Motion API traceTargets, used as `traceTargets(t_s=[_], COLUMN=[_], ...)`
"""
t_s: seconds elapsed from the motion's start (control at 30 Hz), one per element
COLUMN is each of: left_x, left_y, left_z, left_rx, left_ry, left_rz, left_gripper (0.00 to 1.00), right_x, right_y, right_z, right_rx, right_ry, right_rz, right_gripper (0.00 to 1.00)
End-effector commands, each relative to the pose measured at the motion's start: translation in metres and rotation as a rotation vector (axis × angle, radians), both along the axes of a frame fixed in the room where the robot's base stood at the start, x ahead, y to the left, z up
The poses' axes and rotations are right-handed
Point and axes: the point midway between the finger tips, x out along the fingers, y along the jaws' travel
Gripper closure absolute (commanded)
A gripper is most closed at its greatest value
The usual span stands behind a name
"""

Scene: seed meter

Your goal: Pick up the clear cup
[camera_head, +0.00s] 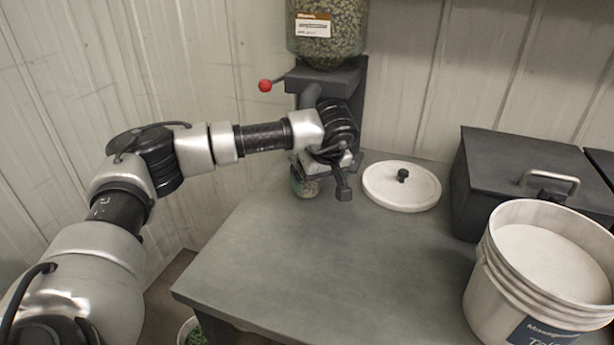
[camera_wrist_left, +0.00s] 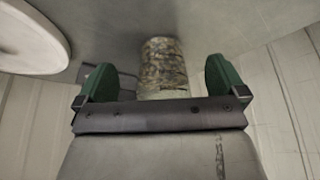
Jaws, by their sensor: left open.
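The clear cup (camera_head: 305,187) stands on the grey table below the seed dispenser, filled with speckled seeds. In the head view it is mostly hidden behind my left wrist and gripper. My left gripper (camera_head: 335,172) is at the cup. In the left wrist view the cup (camera_wrist_left: 163,70) shows between the two green fingers of my left gripper (camera_wrist_left: 158,80). The fingers are open, with a visible gap on each side of the cup. My right gripper is in neither view.
The seed dispenser (camera_head: 327,30) with a red-knobbed lever rises behind the cup. A round white lid (camera_head: 385,194) lies to its right. A dark lidded box (camera_head: 500,170) and a white bucket (camera_head: 490,280) stand at the right. The table's front middle (camera_head: 340,270) is clear.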

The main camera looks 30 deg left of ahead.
Motion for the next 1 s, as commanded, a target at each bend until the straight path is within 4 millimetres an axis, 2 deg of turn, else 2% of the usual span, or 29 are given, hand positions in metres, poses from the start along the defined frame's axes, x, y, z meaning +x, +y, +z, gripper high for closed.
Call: traceTargets(t_s=[0.17, 0.43, 0.53, 0.77, 0.87, 1.0], left_x=[0.008, 0.031, 0.031, 0.032, 0.032, 0.032], left_y=[0.011, 0.047, 0.048, 0.048, 0.048, 0.048], left_z=[0.001, 0.000, -0.010, -0.012, -0.012, -0.012], left_rx=[0.000, 0.000, 0.000, 0.000, -0.001, -0.001], left_ry=[-0.001, 0.000, 0.001, 0.000, 0.000, 0.000], left_rz=[0.002, 0.002, -0.002, -0.002, -0.002, -0.002], left_gripper=[0.00, 0.00, 0.00, 0.00, 0.12, 0.34], right_x=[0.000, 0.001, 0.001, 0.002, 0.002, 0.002], right_y=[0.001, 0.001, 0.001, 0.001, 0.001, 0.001], right_z=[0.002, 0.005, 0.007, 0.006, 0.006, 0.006], right_rx=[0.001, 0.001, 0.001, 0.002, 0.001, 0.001], right_ry=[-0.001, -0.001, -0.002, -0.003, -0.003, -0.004], right_rz=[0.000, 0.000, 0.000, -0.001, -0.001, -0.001], right_gripper=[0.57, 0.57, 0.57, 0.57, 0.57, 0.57])
